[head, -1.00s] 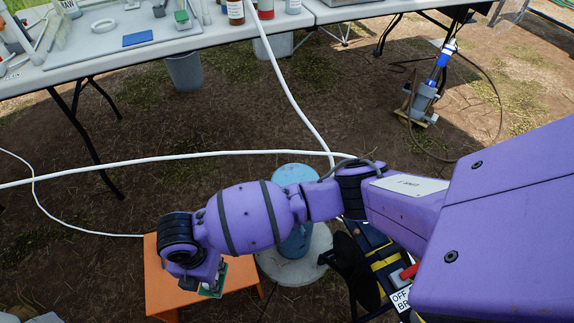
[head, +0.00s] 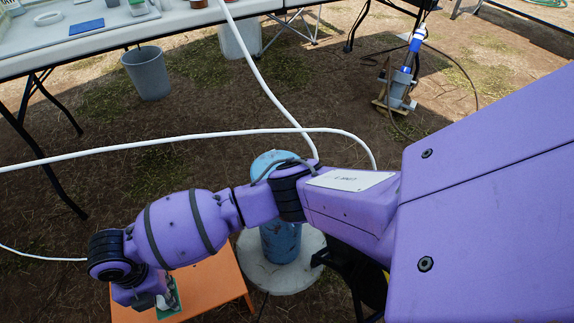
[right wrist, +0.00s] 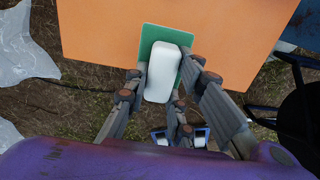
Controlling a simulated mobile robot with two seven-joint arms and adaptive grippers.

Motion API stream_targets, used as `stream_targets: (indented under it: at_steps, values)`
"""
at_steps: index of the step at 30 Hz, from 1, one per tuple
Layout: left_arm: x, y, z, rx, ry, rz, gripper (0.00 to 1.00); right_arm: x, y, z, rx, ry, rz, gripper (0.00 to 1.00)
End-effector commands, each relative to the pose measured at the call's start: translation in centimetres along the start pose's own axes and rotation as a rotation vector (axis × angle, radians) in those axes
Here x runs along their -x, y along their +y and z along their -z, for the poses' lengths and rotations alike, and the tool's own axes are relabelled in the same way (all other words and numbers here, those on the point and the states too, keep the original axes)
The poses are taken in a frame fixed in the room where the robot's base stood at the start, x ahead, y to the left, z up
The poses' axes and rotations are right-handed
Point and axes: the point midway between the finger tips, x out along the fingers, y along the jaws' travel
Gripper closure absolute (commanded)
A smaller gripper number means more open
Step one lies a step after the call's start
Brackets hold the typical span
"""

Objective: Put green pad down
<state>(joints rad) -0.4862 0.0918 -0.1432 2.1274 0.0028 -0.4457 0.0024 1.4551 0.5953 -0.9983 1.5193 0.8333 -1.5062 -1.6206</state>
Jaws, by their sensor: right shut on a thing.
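The green pad (right wrist: 151,48) is a flat green square with a white block (right wrist: 163,72) on its near side. My right gripper (right wrist: 165,74) is shut on the white block, with fingers on both sides of it. In the head view a sliver of the green pad (head: 173,302) shows beside my right gripper (head: 160,299), over the orange table top (head: 212,284). In the right wrist view the pad overlaps the near edge of the orange top (right wrist: 225,30). I cannot tell whether it touches. My left gripper is out of view.
A blue cylinder (head: 281,241) stands on a round pale base (head: 268,275) right of the orange table. White hoses (head: 205,140) cross behind my arm. A long table (head: 110,38), a grey bin (head: 147,74) and a pump (head: 399,86) stand farther back. Clear plastic (right wrist: 25,45) lies left in the wrist view.

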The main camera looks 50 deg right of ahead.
Motion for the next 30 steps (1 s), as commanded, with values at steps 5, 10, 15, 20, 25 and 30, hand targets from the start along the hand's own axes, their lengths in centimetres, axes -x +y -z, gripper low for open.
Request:
stream_targets:
  at_steps: [5, 10, 15, 20, 25, 30]
  values:
    - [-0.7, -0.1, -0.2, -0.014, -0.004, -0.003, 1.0, -1.1, 0.7, -1.2, 0.001, -0.004, -0.004, 1.0]
    - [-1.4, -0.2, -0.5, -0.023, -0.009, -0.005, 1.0, -2.3, 1.1, -2.1, -0.001, -0.004, -0.004, 1.0]
    - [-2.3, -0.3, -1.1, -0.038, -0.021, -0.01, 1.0, -5.0, 0.9, -1.9, 0.0, -0.002, -0.003, 1.0]
    - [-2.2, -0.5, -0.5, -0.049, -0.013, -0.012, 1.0, -5.1, 0.9, -1.9, 0.0, -0.004, -0.003, 1.0]
    - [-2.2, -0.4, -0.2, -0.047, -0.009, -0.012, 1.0, -5.2, 0.8, -1.9, -0.001, -0.003, -0.002, 1.0]
    - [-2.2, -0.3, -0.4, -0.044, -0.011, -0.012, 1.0, -5.5, 0.8, -1.9, -0.001, -0.003, -0.002, 0.68]
